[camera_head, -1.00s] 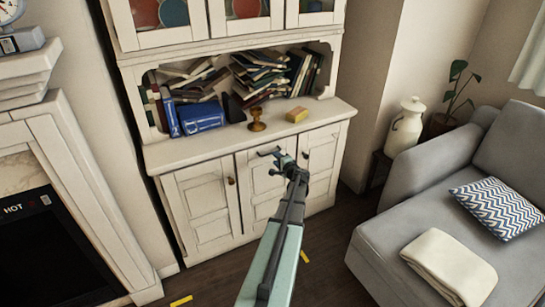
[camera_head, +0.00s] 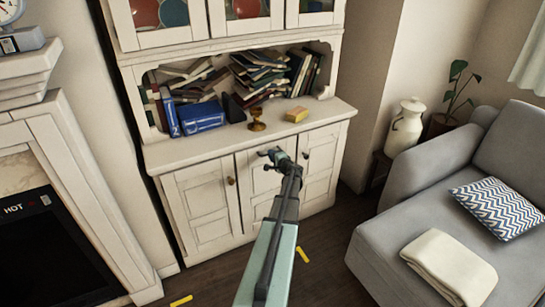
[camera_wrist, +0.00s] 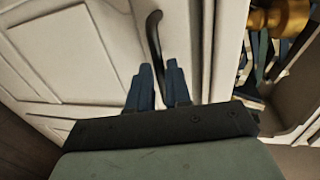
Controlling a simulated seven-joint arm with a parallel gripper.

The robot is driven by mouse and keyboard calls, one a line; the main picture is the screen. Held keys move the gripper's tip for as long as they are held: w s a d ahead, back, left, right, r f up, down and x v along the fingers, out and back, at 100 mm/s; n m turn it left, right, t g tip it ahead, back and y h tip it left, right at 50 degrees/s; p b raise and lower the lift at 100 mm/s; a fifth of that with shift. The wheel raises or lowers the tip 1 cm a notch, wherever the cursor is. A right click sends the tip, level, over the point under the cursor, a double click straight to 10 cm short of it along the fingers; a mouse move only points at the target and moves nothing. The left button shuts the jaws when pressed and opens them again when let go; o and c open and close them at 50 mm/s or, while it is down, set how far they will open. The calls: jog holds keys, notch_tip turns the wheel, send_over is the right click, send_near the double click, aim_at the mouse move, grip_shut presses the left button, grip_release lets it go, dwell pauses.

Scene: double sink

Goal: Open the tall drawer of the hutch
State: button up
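The white hutch (camera_head: 172,152) stands against the wall. Its tall drawer (camera_head: 252,182) is the middle front panel, shown flush with its neighbours, and also shows in the wrist view (camera_wrist: 75,58). A dark bar handle (camera_wrist: 153,30) is fixed near its top edge. My gripper (camera_head: 272,157) is at that handle in the head view. In the wrist view the two blue fingers (camera_wrist: 158,72) are apart, and the handle's near end runs into the gap between them. I cannot tell whether they touch it. My gripper hides part of the handle and panel.
Books (camera_head: 265,75) fill the shelf behind. A grey sofa (camera_head: 390,240) is at the right, a fireplace (camera_head: 100,200) at the left.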

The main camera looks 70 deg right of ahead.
grip_shut()
jog(key=shift+s+a, duration=0.1)
jog(key=f+v, duration=0.3)
jog(key=v, duration=1.3)
jog(key=s+a+f+v, duration=0.1)
jog(key=f+v, duration=0.2)
jog(key=v, duration=1.3)
jog(key=shift+f, duration=0.4)
jog(key=shift+s+a, duration=0.1)
jog(key=shift+a, duration=0.05)
jog(key=shift+o, duration=2.1)
grip_release()
jog(key=shift+s, duration=0.1)
jog(key=v, duration=1.3)
jog(key=shift+s+a, duration=0.2)
jog(key=shift+a, duration=0.05)
jog(key=shift+r, duration=0.1)
